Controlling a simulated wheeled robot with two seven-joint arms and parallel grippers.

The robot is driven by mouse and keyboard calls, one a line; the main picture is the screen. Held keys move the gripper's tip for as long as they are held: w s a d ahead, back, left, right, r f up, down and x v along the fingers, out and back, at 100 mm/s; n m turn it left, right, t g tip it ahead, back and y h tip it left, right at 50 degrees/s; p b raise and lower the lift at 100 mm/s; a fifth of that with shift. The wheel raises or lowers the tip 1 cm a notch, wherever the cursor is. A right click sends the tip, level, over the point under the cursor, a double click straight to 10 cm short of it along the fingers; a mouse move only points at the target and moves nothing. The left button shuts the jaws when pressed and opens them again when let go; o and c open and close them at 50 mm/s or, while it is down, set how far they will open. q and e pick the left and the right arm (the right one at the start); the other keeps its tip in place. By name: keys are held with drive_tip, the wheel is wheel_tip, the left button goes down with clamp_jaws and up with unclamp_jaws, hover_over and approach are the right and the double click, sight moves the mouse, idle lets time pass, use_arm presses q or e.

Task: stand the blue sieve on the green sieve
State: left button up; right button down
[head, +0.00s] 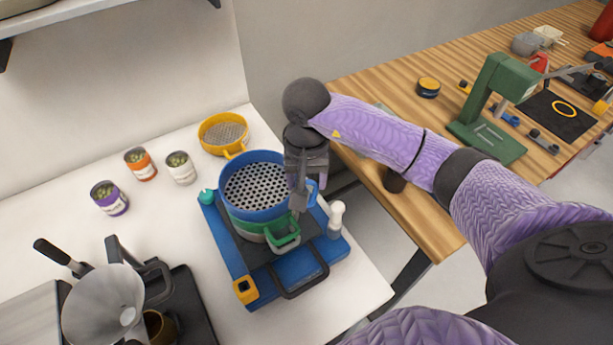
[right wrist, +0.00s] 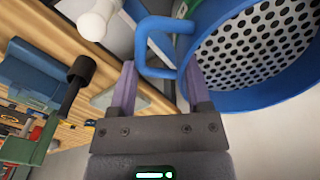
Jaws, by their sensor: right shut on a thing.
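The blue sieve (head: 257,187) has a perforated silver bottom and a blue loop handle on its right side. It sits on or just above the green sieve (head: 243,228); I cannot tell whether they touch all round. The green sieve, with its green handle at the front right, is over the blue base (head: 228,262). My right gripper (head: 302,190) is shut on the blue sieve's handle. In the right wrist view, the blue handle (right wrist: 148,45) lies between the fingers, with the blue sieve (right wrist: 245,45) at the right. My left gripper is not in view.
A yellow sieve (head: 223,133) stands behind. Several cans, including an orange one (head: 140,163), stand to the left. A metal funnel (head: 103,303) is at front left. A white knob (head: 336,219) stands by the base's right edge. A wooden bench (head: 380,120) is at right.

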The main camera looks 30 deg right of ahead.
drive_tip(key=shift+c, duration=2.4)
unclamp_jaws()
drive_tip(key=o, duration=0.5)
drive_tip(key=shift+c, duration=0.2)
use_arm(q)
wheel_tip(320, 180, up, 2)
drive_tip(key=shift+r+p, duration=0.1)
drive_tip(key=shift+p, duration=1.05)
use_arm(e)
wheel_tip(320, 180, up, 13)
drive_tip(key=shift+r, duration=0.15)
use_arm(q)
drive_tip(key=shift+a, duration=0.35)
